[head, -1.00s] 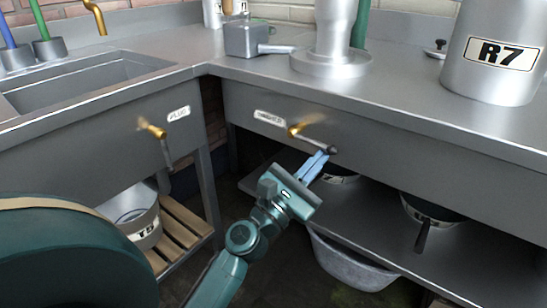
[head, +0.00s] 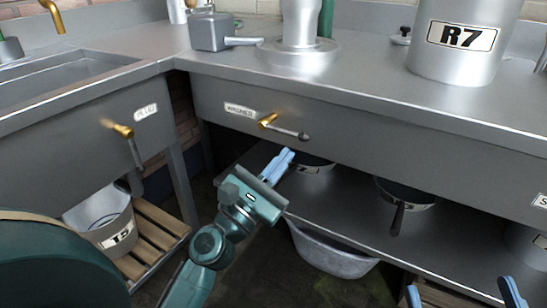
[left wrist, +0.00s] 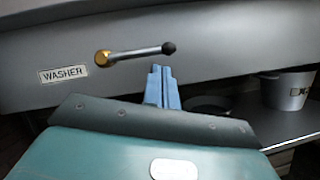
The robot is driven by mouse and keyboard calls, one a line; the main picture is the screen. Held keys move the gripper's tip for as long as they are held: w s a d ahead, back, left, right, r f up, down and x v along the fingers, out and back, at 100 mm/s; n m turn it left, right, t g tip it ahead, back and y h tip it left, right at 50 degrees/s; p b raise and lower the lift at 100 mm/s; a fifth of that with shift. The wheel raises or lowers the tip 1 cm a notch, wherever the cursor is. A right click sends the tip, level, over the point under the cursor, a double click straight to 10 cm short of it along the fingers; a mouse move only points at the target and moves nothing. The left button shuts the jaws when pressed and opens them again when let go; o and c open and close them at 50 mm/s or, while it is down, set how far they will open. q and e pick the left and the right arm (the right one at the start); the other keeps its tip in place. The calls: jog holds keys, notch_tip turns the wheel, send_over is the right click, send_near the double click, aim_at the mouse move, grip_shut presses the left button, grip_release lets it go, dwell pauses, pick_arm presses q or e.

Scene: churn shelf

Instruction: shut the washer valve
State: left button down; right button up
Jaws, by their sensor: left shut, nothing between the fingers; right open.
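The washer valve (head: 268,121) has a brass body on the front panel beside its WASHER label (head: 240,110). Its grey lever (head: 288,131) points right, roughly along the panel, and ends in a dark knob (head: 304,136). In the left wrist view the lever (left wrist: 140,52) lies nearly level, with the knob at its right end. My left gripper (head: 286,156) is shut and empty, its blue fingers just below the knob end, with a small gap visible. The fingertips (left wrist: 160,70) show below the lever in the left wrist view. My right gripper (head: 461,292) is open and empty at the bottom right edge.
The PLUG valve (head: 123,130) on the left panel has its lever hanging down. Pots (head: 405,195) stand on the lower shelf behind and right of my left gripper. A grey tub (head: 330,254) is below. The R7 canister (head: 462,60) stands on the counter.

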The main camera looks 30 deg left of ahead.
pick_arm(q)
jog(key=b+v, duration=0.2)
jog(key=v, duration=0.2)
jog(key=shift+s+f, duration=0.2)
jog(key=shift+s, duration=0.15)
pick_arm(e)
jog(key=r+n+y, duration=0.1)
jog(key=r+n+t+y, duration=0.1)
jog(key=r+n+y, duration=0.1)
jog(key=shift+w+d+r, duration=0.2)
jog(key=shift+w+r, duration=0.15)
